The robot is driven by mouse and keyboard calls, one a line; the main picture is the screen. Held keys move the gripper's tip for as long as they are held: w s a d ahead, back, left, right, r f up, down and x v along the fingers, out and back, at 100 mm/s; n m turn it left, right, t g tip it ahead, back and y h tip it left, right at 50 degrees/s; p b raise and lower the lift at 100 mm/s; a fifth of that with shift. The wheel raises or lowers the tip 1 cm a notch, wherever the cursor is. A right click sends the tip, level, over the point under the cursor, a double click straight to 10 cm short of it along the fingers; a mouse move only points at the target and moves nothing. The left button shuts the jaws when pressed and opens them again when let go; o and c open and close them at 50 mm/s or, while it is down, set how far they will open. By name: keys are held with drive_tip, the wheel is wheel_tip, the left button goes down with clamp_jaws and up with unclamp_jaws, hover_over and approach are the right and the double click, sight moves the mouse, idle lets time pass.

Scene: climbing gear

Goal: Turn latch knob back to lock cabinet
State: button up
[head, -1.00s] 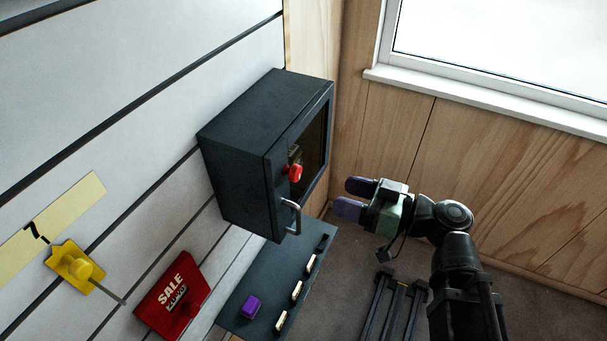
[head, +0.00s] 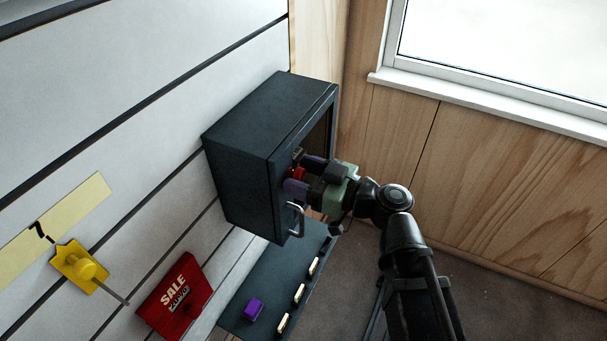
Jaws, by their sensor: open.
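The dark cabinet (head: 243,150) is fixed to the slatted wall, and its door side faces right. The red latch knob (head: 296,173) sits on the door's front edge, partly hidden by my gripper. My gripper (head: 304,175) is open at the cabinet front, with one purple finger above the knob and one below it in the picture. The knob lies between the fingers; I cannot tell whether they touch it. The silver door handle (head: 296,219) is just below the lower finger. The door looks closed.
A dark shelf (head: 270,290) below the cabinet holds a purple block (head: 253,308) and several pale pieces. A window is at upper right.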

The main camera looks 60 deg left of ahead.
drive_tip(key=shift+c, duration=0.3)
drive_tip(key=c, duration=0.8)
drive_tip(key=shift+c, duration=0.2)
drive_tip(key=shift+m, duration=0.4)
drive_tip(key=m, duration=0.3)
drive_tip(key=shift+w, duration=0.1)
drive_tip(key=m, duration=0.5)
drive_tip(key=shift+f, duration=0.1)
drive_tip(key=m, duration=0.9)
drive_tip(key=shift+f, duration=0.1)
